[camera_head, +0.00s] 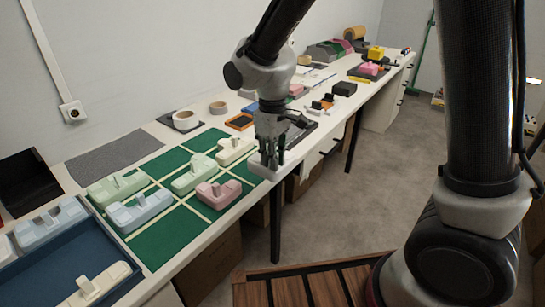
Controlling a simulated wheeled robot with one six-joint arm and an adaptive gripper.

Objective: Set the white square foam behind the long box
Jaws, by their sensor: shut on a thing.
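I cannot tell whether the block touches the table. Left of it on the mat are long moulded pieces with raised ridges: cream (233,150), pink (217,193), green (193,174), pale green (118,187) and pale blue (139,210). I cannot tell which thing is the long box.
The green mat (163,245) has bare squares at front and back. A blue tray (85,257) with pale pieces and a black box (25,182) lie at left. Grey cloth (115,153) and tape rolls (186,120) lie behind. Small items crowd the table's far end.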

